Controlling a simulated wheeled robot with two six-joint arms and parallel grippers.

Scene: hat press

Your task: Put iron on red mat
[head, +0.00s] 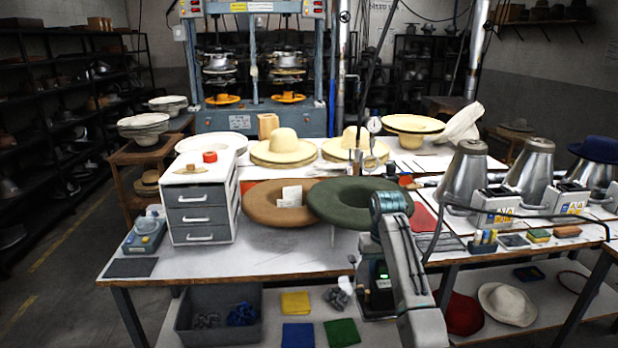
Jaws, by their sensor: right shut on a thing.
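My right gripper (388,204) is over the table beside the green hat, at the end of my arm that rises from the lower right. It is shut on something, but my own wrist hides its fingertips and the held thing. I cannot make out an iron anywhere in this view. A red mat (424,216) lies flat on the table just right of my right wrist, partly covered by my arm. My left gripper is not in view.
A wide green hat (338,202) and a brown hat (262,205) lie left of my wrist. A drawer unit (200,215) stands further left. Metal hat forms (466,180) and control boxes (494,205) stand at right.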

